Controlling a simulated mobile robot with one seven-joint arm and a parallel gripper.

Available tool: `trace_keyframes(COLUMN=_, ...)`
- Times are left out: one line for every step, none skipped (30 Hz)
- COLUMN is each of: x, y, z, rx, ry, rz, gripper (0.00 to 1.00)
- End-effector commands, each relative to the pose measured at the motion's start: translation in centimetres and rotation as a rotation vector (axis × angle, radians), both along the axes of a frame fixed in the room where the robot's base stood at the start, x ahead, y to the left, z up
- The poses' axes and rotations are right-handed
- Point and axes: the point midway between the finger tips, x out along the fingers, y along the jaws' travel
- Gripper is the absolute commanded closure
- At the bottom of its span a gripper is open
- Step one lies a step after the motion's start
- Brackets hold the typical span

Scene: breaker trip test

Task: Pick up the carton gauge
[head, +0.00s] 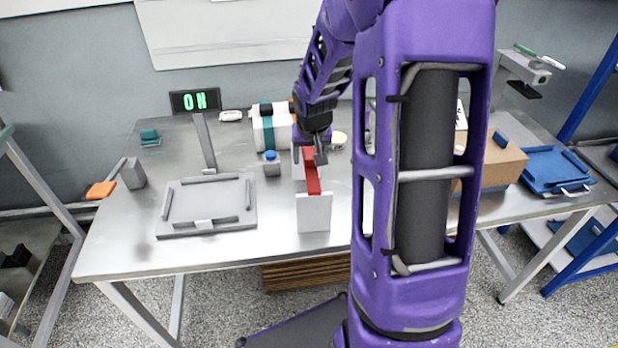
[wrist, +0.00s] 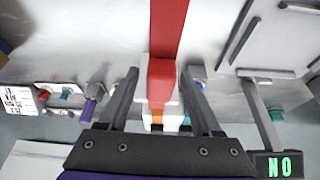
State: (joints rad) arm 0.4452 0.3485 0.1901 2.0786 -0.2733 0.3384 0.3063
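What looks like the carton gauge is a red bar (head: 312,180) resting on pale upright plates, the nearer plate (head: 314,212) standing near the front of the bench. The red bar also runs down the middle of the wrist view (wrist: 168,35), with a raised red block (wrist: 161,82) on it. My gripper (head: 318,152) is over the far part of the bar, pointing down. In the wrist view my gripper (wrist: 160,72) is open, with one finger on each side of the red block and gaps showing. Whether the fingers reach below its top is unclear.
A white and teal box (head: 271,127) and a small blue-topped block (head: 271,163) stand close by. A cardboard box (head: 500,163) is right, partly behind my arm.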

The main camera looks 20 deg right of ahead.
Motion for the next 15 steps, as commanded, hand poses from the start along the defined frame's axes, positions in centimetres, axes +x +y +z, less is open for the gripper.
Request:
trace_keyframes(x=0.01, y=0.01, z=0.01, rx=0.000, ry=0.000, rz=0.000, gripper=0.45)
trace_keyframes(x=0.01, y=0.02, z=0.01, rx=0.000, ry=0.000, rz=0.000, gripper=0.51)
trace_keyframes(x=0.01, y=0.02, z=0.01, rx=0.000, ry=0.000, rz=0.000, gripper=0.58)
trace_keyframes(x=0.01, y=0.02, z=0.01, rx=0.000, ry=0.000, rz=0.000, gripper=0.64)
trace_keyframes(x=0.01, y=0.02, z=0.01, rx=0.000, ry=0.000, rz=0.000, gripper=0.69)
trace_keyframes(x=0.01, y=0.02, z=0.01, rx=0.000, ry=0.000, rz=0.000, gripper=0.76)
trace_keyframes(x=0.01, y=0.02, z=0.01, rx=0.000, ry=0.000, rz=0.000, gripper=0.81)
trace_keyframes(x=0.01, y=0.02, z=0.01, rx=0.000, ry=0.000, rz=0.000, gripper=0.87)
trace_keyframes(x=0.01, y=0.02, z=0.01, rx=0.000, ry=0.000, rz=0.000, gripper=0.94)
trace_keyframes(x=0.01, y=0.02, z=0.01, rx=0.000, ry=0.000, rz=0.000, gripper=0.99)
trace_keyframes(x=0.01, y=0.02, z=0.01, rx=0.000, ry=0.000, rz=0.000, gripper=1.00)
trace_keyframes(x=0.01, y=0.02, z=0.01, rx=0.000, ry=0.000, rz=0.000, gripper=1.00)
trace_keyframes(x=0.01, y=0.02, z=0.01, rx=0.000, ry=0.000, rz=0.000, gripper=1.00)
trace_keyframes(x=0.01, y=0.02, z=0.02, rx=0.000, ry=0.000, rz=0.000, gripper=1.00)
trace_keyframes(x=0.01, y=0.02, z=0.02, rx=0.000, ry=0.000, rz=0.000, gripper=1.00)
